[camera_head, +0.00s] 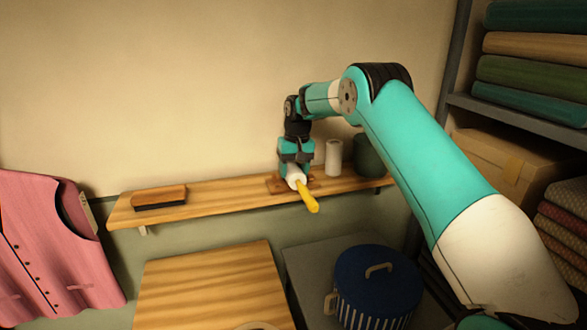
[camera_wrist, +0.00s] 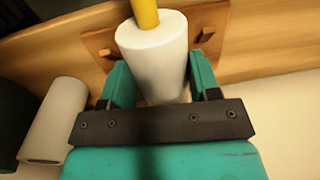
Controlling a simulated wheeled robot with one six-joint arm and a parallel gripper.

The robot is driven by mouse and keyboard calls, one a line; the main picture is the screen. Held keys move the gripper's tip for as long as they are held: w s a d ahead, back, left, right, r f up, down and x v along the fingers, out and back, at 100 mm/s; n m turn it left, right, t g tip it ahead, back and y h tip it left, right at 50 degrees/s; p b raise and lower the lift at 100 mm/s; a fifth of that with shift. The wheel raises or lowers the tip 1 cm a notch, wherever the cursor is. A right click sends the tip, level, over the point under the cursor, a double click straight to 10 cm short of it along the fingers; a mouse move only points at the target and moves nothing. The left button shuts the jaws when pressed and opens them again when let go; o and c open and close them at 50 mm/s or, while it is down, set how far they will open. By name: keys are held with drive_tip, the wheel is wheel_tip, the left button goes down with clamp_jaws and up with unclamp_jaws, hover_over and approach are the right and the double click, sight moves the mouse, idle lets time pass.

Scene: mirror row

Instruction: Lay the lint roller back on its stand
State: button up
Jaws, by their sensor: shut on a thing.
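The lint roller (camera_head: 296,181) has a white roll and a yellow handle (camera_head: 308,197) that points toward the front of the shelf. In the wrist view its white roll (camera_wrist: 157,62) sits between the two teal fingers of my gripper (camera_wrist: 160,85), which is shut on it. My gripper (camera_head: 296,167) points down at the wall shelf. The stand (camera_head: 275,184) is a brown wooden base with small pegs, on the shelf just under the roller. It also shows in the wrist view (camera_wrist: 96,46). I cannot tell whether the roller touches the stand.
On the wooden shelf (camera_head: 230,194), a white roll (camera_head: 333,158) and a dark green pot (camera_head: 368,155) stand to the right, and a brush (camera_head: 159,197) lies to the left. Below are a wooden tabletop (camera_head: 210,285) and a blue lidded pot (camera_head: 376,285). A pink vest (camera_head: 55,240) hangs at left.

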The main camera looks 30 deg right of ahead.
drive_tip(key=shift+f, duration=0.15)
drive_tip(key=o, duration=1.1)
drive_tip(key=shift+o, duration=0.2)
wheel_tip(320, 180, up, 12)
drive_tip(key=d+p, duration=0.1)
drive_tip(key=p, duration=0.1)
drive_tip(key=s+a+r+n+y, duration=0.1)
drive_tip(key=s+a+r, duration=0.2)
drive_tip(key=s+a, duration=0.15)
drive_tip(key=s+a+r+n, duration=0.2)
drive_tip(key=s+a+r, duration=0.1)
drive_tip(key=a, duration=0.3)
drive_tip(key=s+a+r+n, duration=0.2)
drive_tip(key=s+a, duration=0.5)
drive_tip(key=s, duration=0.4)
drive_tip(key=s+a+f+n+y, duration=0.1)
drive_tip(key=s+a+f+n, duration=0.1)
drive_tip(key=s, duration=1)
drive_tip(key=s+a+f+n+y, duration=0.1)
drive_tip(key=s+a+f+n, duration=0.1)
drive_tip(key=s, duration=1.1)
drive_tip(key=shift+a+f, duration=0.65)
